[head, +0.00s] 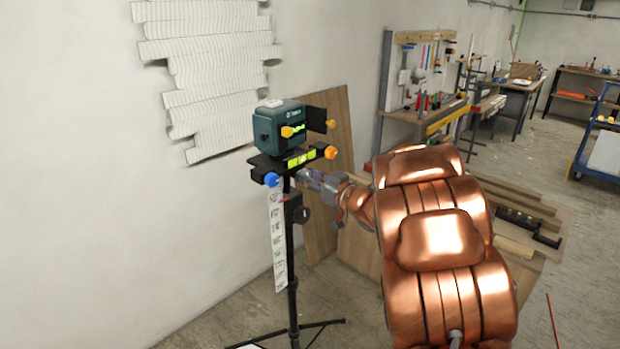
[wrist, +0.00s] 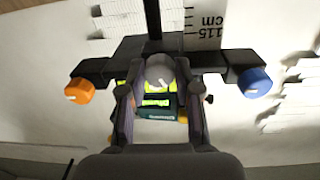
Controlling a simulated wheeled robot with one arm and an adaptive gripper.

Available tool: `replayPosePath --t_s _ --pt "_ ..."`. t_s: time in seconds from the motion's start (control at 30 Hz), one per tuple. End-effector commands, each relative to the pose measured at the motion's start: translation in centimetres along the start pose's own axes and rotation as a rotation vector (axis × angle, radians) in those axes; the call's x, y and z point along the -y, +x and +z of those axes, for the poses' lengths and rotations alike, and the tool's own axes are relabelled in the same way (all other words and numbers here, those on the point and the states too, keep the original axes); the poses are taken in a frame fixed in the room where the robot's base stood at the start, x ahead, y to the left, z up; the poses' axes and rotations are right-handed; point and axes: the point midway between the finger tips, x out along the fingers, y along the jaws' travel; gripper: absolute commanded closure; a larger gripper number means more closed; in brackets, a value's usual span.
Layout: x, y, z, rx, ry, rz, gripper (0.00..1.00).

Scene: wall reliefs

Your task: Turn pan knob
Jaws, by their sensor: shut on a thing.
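A teal device (head: 281,126) sits on top of a black stand (head: 292,262) near the wall. Under it, a black crossbar (head: 268,164) carries a blue knob (head: 271,179), an orange knob (head: 330,152) and yellow-green labels (head: 301,158). In the wrist view, the orange knob (wrist: 79,91) is left and the blue knob (wrist: 254,81) right. A round grey knob (wrist: 159,70) with a white mark lies between them. My gripper (head: 307,176) reaches the stand's head from the right. Its two fingers are shut on the grey knob. The head view hides that knob.
Yellow knobs (head: 330,124) sit beside the teal device, above the crossbar. A white printed scale strip (head: 278,235) hangs beside the stand. A pale wall relief (head: 210,60) is behind. Wood boards (head: 337,115) lean on the wall, and a workbench (head: 425,110) stands farther back.

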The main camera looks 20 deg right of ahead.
Motion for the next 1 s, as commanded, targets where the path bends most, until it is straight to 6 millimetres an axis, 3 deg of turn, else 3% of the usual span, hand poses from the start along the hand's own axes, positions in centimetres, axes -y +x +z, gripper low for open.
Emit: replayPosePath --t_s 0.47,1.0 --pt "-0.02 -0.01 0.29 -0.008 -0.128 0.0 1.0" --pt "-0.12 -0.07 0.65 -0.027 -0.615 0.0 1.0"
